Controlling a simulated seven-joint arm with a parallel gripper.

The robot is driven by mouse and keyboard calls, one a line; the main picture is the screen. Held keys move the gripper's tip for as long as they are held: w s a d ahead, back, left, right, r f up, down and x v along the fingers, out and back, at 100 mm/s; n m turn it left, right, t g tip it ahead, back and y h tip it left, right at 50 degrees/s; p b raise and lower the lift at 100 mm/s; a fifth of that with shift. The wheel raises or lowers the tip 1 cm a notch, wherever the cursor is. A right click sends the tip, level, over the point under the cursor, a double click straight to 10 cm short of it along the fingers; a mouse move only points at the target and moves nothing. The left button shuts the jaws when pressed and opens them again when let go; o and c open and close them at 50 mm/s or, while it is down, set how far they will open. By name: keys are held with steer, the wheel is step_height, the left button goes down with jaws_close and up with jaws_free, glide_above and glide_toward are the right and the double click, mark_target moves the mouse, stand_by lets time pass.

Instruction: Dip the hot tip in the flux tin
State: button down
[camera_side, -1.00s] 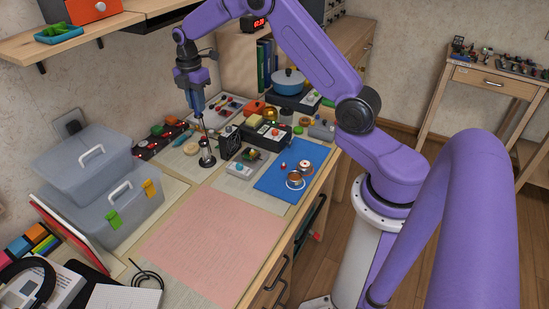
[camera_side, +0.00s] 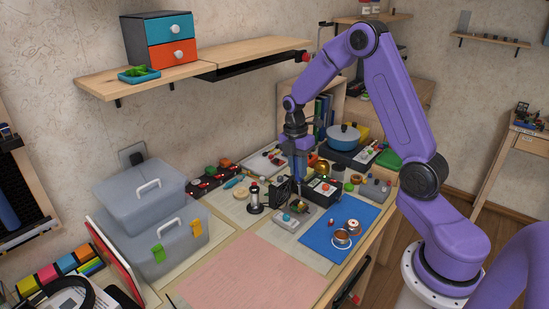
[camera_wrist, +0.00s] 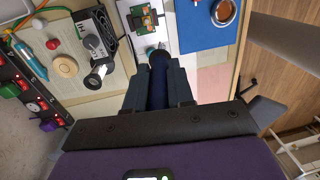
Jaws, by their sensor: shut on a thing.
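My gripper (camera_side: 297,148) is shut on the soldering iron (camera_side: 300,168), whose blue handle points down. In the wrist view the dark blue iron (camera_wrist: 158,82) sits between the fingers (camera_wrist: 158,90), pointing away toward the bench. Its fine tip is hard to make out. A small copper-coloured round tin (camera_side: 342,238), probably the flux tin, stands on the blue mat (camera_side: 322,241), to the right of and nearer than my gripper. It also shows at the top of the wrist view (camera_wrist: 223,12). The iron is apart from it. A second small round container (camera_side: 353,226) stands close behind.
The iron stand (camera_side: 254,199) is empty, left of my gripper. The pink sheet (camera_side: 258,276) is clear.

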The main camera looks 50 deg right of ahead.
steer(key=s+d+f+g, duration=0.1)
steer(key=s+d+f, duration=0.1)
steer(key=s, duration=1.2)
steer(key=shift+a+f, duration=0.15)
steer(key=shift+f, duration=1)
steer(key=shift+a+f, duration=0.1)
steer(key=shift+f, duration=1)
steer(key=shift+f, duration=0.65)
stand_by(0.4)
steer(key=shift+r, duration=0.1)
steer(key=shift+r, duration=2.45)
